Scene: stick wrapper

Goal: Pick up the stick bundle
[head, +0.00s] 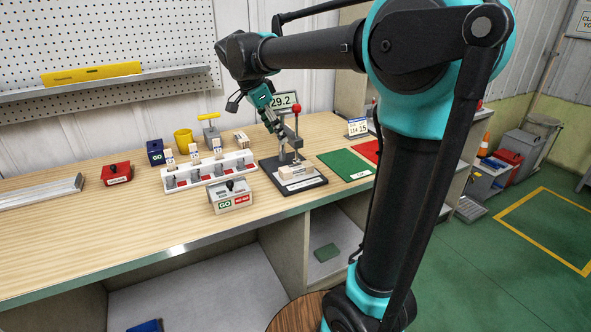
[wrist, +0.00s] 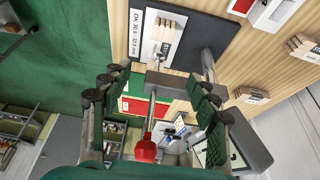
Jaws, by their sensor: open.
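A pale wooden stick bundle (head: 296,171) with a white label lies on the black base of the gauge stand in the head view. In the wrist view the stick bundle (wrist: 168,28) is at the top middle, beside a printed size label on the black plate. My gripper (head: 280,138) is above the stand, close to its grey post. In the wrist view my gripper (wrist: 157,84) is open, its two green-padded fingers apart, with no bundle between them. Part of the stand shows between the fingers and partly covers the view below the bundle.
The stand's red-knobbed lever (head: 296,109) rises next to my gripper. A white rack (head: 209,172) and a GO box (head: 232,196) stand left of it. Another wooden bundle (head: 242,141) is behind the rack. Green (head: 345,164) and red mats lie to the right.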

